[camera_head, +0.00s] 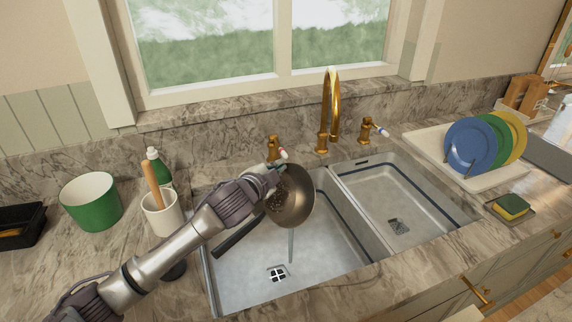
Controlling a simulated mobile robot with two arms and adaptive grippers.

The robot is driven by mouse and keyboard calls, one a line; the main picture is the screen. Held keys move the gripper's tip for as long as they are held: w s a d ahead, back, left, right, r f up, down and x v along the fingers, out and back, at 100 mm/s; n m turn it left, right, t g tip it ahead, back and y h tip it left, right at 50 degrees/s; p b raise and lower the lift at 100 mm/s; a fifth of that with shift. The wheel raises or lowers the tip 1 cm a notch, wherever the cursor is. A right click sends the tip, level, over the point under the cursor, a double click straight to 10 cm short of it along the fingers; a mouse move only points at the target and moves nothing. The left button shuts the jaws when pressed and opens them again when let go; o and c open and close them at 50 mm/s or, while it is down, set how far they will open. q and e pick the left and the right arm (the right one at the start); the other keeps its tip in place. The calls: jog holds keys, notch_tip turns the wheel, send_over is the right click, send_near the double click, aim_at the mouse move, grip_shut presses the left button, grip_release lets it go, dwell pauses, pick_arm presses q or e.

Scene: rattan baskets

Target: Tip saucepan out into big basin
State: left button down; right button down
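The saucepan (294,198) is a dark metal pan with a black handle (238,236) that points down and left. It is tilted steeply on its side above the big left basin (247,272), clear of its floor. A thin stream of water (291,245) runs down from its lower rim toward the drain. My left gripper (277,172) is at the pan's upper left rim and appears shut on it; the fingertips are partly hidden. My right gripper is not in view.
A smaller basin (388,192) adjoins on the right. A gold faucet (329,110) and taps stand behind. Left are a green pot (92,201), a white utensil cup (161,214) and a green bottle (158,166). Right are a plate rack (470,172) and a sponge (511,206).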

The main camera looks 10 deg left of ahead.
pick_arm(q)
jog(key=w+a+n, duration=0.1)
jog(key=a+n+g+h, duration=0.1)
jog(key=shift+w+a+n, duration=0.35)
jog(key=shift+n, duration=0.05)
jog(key=n+p, duration=0.1)
jog(key=a+n+g+h+p, duration=0.1)
jog(key=p, duration=0.1)
jog(key=shift+w+f, duration=0.3)
jog(key=shift+f, duration=0.05)
jog(key=shift+w+a+f+n+g+h+b, duration=0.2)
jog(key=shift+a+f+n+g+h+b, duration=0.2)
jog(key=shift+f+n+g+b, duration=0.15)
jog(key=shift+w+a+f+n+h+b, duration=0.15)
jog(key=shift+f+n+h+b, duration=0.15)
jog(key=shift+n+b, duration=0.35)
jog(key=shift+a+r+g+h+b, duration=0.1)
jog(key=shift+r+g+h+b, duration=0.05)
jog(key=shift+g+h+b, duration=0.15)
